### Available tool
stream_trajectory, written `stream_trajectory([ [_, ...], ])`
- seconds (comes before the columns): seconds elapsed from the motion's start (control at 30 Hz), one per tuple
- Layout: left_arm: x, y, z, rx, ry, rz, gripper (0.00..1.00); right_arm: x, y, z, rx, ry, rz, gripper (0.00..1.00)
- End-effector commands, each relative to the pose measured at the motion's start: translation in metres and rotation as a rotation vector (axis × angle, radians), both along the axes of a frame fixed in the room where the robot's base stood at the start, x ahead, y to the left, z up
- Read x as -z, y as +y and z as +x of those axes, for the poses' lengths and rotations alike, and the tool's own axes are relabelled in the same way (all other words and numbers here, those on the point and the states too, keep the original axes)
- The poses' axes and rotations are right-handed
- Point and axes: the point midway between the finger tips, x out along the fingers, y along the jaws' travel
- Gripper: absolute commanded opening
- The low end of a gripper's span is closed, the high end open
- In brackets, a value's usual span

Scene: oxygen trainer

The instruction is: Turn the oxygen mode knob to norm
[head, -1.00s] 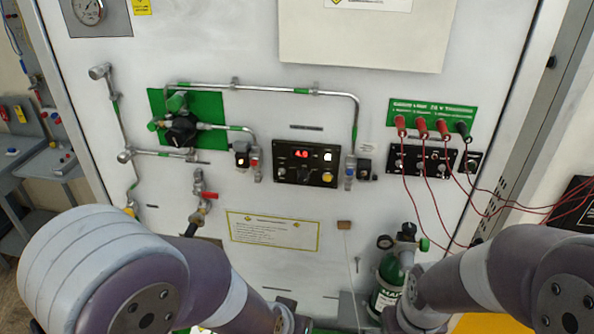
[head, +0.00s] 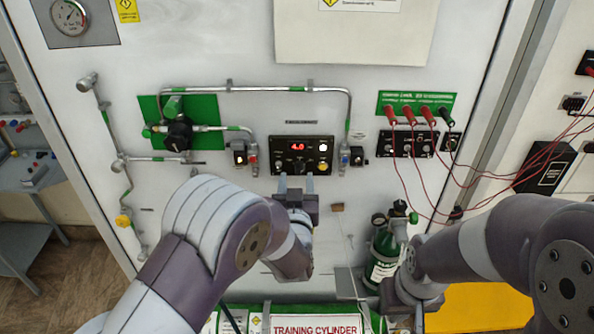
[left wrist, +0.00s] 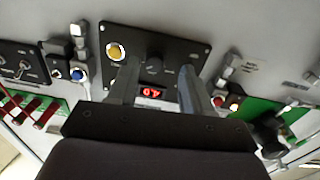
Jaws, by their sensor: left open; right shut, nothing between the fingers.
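In the left wrist view the panel is upside down, and the knob (left wrist: 154,66) shows between the finger tips. My left gripper (head: 296,182) is open just below the panel, its fingers pointing up at the knob. They look apart from it; the exact gap is unclear. The knob's setting is too small to read. My right gripper (head: 404,312) is low at the right, shut and empty.
Pipes and a black regulator (head: 178,134) on a green plate are left of the panel. Red cables (head: 410,172) hang at the right. A green cylinder (head: 384,250) stands near my right arm. The wall below the panel is mostly clear.

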Motion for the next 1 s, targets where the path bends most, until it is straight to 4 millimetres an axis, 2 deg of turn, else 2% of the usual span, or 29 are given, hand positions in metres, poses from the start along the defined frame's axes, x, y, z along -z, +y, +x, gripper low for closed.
stream_trajectory([
  [0.17, -0.001, -0.001, 0.017, 0.002, 0.000, 0.000, 0.50, -0.007, 0.000, 0.000, 0.000, 0.000, 0.000, 0.00],
  [0.43, 0.001, -0.001, 0.019, 0.002, 0.000, 0.000, 0.50, -0.006, 0.000, 0.000, 0.000, 0.000, 0.000, 0.00],
  [0.47, 0.001, -0.001, 0.019, 0.002, 0.000, 0.000, 0.47, -0.006, 0.000, 0.000, 0.000, 0.000, 0.000, 0.00],
  [0.6, 0.000, -0.001, 0.019, 0.002, 0.000, 0.000, 0.01, -0.006, 0.000, 0.000, 0.000, 0.000, 0.000, 0.00],
  [0.83, 0.001, -0.001, 0.019, 0.002, 0.000, -0.004, 0.00, -0.005, 0.000, 0.000, 0.000, 0.000, 0.000, 0.00],
  [1.0, 0.003, -0.001, 0.019, 0.002, -0.003, -0.043, 0.00, 0.005, 0.000, 0.000, 0.000, 0.000, 0.000, 0.00],
])
